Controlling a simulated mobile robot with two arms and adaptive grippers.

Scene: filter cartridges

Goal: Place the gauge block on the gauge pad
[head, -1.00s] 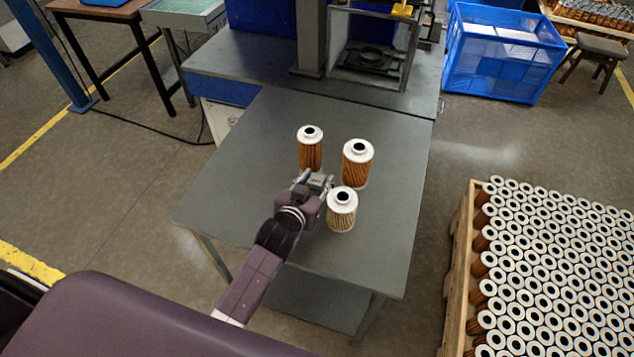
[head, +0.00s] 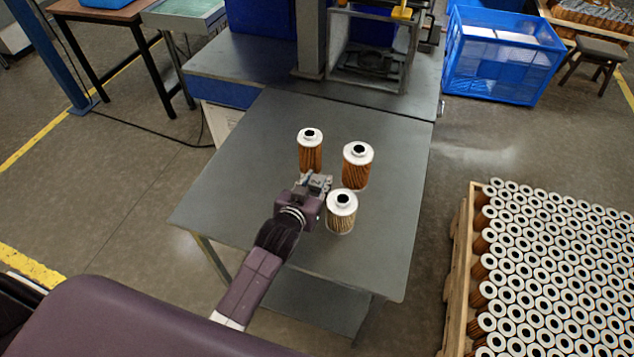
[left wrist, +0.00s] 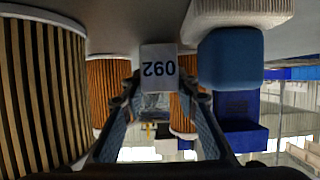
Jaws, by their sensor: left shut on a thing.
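My left gripper (head: 322,184) is low over the grey table, among the filter cartridges. In the left wrist view it is shut on a small block with a white numbered face (left wrist: 159,68), which I take as the gauge block. The number appears upside down there. The block's underside and its gap to the table cannot be judged. In the head view the gripper mostly hides the block. I cannot make out the gauge pad for sure. A blue piece against a whitish piece (left wrist: 230,58) shows right of the block in the wrist view. My right gripper is not in view.
Three filter cartridges stand close by: one right of the gripper (head: 341,214), one behind right (head: 356,172), one behind (head: 310,154). The table (head: 250,150) is clear at left and front right. A press frame stands at the back. A pallet of cartridges (head: 535,265) is at right.

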